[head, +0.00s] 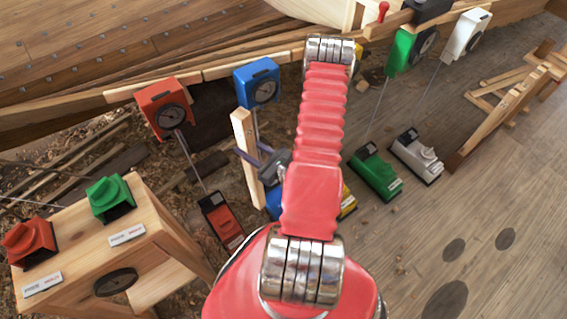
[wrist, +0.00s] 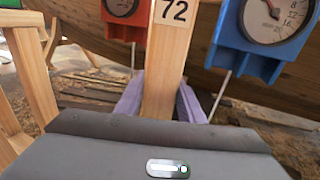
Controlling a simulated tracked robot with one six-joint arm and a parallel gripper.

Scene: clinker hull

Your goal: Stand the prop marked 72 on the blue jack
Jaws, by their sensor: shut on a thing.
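The prop marked 72 (wrist: 165,75) is a pale upright wooden post with its number near the top in the wrist view. In the head view the prop (head: 243,150) stands nearly upright, leaning slightly. My gripper (head: 262,163) is shut on it, with purple fingers (wrist: 160,98) on both sides. The blue jack (head: 272,203) is low, just right of the prop's lower end, and mostly hidden behind my arm. I cannot tell whether the prop touches it. The blue dial box (head: 257,84) hangs above on the hull edge, also at right in the wrist view (wrist: 268,30).
A red dial box (head: 163,108) and red jack (head: 221,219) are left of the prop. A green jack (head: 376,172) and white jack (head: 416,157) stand to the right. A wooden bench (head: 150,225) is at lower left. The floor at lower right is clear.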

